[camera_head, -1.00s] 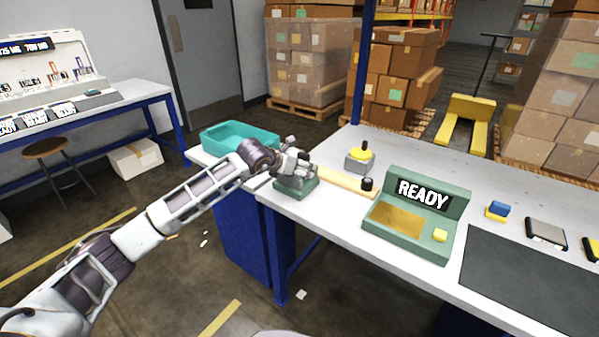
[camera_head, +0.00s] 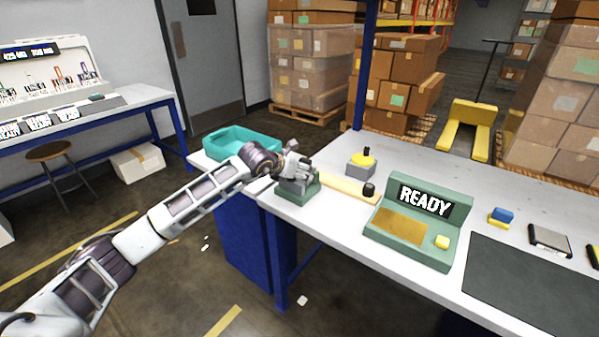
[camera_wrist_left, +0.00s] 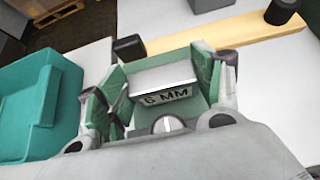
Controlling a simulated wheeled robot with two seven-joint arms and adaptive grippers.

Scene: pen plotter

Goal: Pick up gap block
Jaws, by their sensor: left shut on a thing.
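The gap block, a pale metal block marked "6 MM" (camera_wrist_left: 165,82), shows in the left wrist view between green side pieces. My left gripper (camera_head: 299,181) is shut on it, low over a small green stand (camera_head: 297,196) at the near left end of the workbench. In the head view the gripper hides most of the block. I cannot tell whether the block is clear of the stand. My right gripper is not in view.
A teal tray (camera_head: 209,151) stands left of the stand. A wooden strip with a black knob (camera_head: 369,189), a yellow-topped button (camera_head: 361,160) and a green READY console (camera_head: 410,247) are to the right. A dark mat (camera_head: 530,287) lies farther right.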

